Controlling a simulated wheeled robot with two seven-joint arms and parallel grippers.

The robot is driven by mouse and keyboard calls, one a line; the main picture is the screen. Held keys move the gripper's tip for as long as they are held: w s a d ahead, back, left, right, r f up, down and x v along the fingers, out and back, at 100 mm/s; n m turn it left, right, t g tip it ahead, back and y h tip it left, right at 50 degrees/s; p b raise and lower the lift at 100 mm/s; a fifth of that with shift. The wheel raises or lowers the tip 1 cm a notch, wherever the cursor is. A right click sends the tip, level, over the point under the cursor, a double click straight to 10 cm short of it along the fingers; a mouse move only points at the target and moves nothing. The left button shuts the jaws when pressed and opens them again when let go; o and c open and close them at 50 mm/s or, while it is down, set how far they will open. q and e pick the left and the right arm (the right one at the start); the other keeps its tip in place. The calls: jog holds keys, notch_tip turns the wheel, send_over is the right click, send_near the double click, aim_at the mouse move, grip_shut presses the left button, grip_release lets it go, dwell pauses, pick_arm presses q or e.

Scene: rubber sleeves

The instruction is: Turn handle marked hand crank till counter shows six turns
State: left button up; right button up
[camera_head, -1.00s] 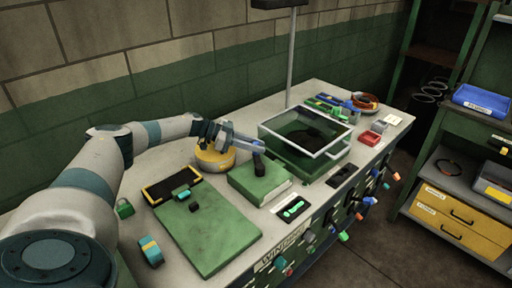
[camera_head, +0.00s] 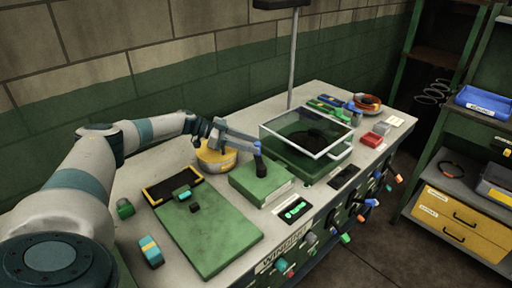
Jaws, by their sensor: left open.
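My left gripper (camera_head: 258,146) is open above the green box (camera_head: 262,188) in the middle of the bench. A dark upright knob (camera_head: 260,165) stands on that box, right under the fingertips. It looks like the crank handle, but I can read no marking on it. The fingertips overlap the knob's top in the picture, and I cannot tell if they touch it. A dark panel with bright green marks (camera_head: 295,209), perhaps the counter, lies in front of the box. Its figures are too small to read. My right gripper is not in view.
A clear-lidded green case (camera_head: 305,135) is right of the box. A green board (camera_head: 212,238) lies at the front left. Coloured knobs (camera_head: 345,238) stick out from the bench front.

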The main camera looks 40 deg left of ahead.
pick_arm(q)
jog(key=b+v, duration=0.2)
jog(key=v, duration=0.6)
jog(key=shift+s+a, duration=0.1)
jog(key=shift+a, duration=0.15)
jog(key=b+v, duration=0.1)
jog(key=v, duration=0.5)
jog(key=shift+r+b, duration=0.2)
jog(key=shift+b, duration=0.15)
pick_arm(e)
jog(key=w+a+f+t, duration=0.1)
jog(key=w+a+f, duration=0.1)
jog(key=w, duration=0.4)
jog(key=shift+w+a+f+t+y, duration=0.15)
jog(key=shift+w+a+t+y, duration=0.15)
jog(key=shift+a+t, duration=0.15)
